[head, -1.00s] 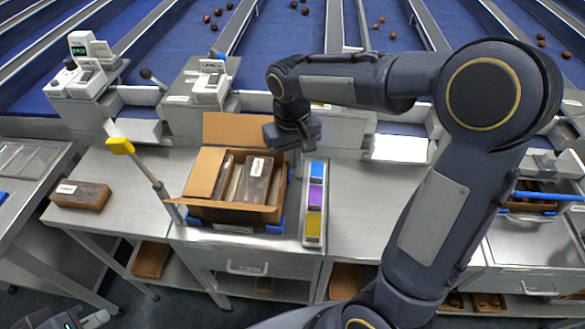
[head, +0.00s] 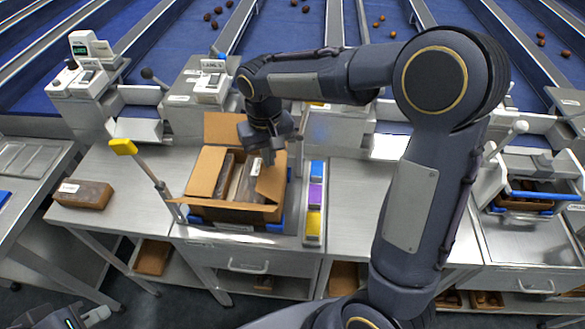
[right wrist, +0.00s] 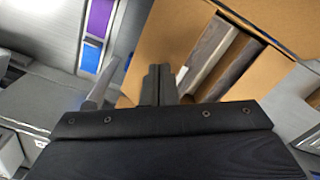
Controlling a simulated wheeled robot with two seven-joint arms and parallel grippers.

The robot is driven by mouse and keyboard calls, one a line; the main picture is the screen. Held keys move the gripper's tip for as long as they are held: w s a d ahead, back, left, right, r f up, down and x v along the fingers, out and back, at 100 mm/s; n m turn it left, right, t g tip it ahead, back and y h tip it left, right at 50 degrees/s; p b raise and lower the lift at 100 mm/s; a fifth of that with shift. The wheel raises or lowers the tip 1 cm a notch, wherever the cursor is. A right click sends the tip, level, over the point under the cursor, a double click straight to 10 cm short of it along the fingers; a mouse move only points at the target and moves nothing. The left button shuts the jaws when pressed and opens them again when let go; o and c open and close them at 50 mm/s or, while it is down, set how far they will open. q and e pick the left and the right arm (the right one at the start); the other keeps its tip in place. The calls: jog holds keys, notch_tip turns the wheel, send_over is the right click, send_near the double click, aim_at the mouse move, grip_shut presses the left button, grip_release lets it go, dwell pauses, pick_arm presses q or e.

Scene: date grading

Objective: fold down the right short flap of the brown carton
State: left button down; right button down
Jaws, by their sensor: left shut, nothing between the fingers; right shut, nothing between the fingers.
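The brown carton (head: 215,212) stands on the bench with packs inside (head: 240,180). My left gripper (head: 92,318) is shut at the lower left, far from the carton.
A strip of blue, purple and yellow blocks (head: 315,198) lies close right of the carton. A post with a yellow tip (head: 122,146) leans at its left. A brown pack (head: 82,194) lies on the left bench. The bench right of the strip is clear.

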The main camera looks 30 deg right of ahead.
jog(key=shift+w+a, duration=0.2)
jog(key=shift+a, duration=0.2)
jog(key=shift+f, duration=0.1)
jog(key=shift+f+b, duration=1.45)
jog(key=shift+f, duration=0.45)
jog(key=shift+r, duration=0.1)
notch_tip(320, 180, up, 11)
jog(key=p, duration=0.9)
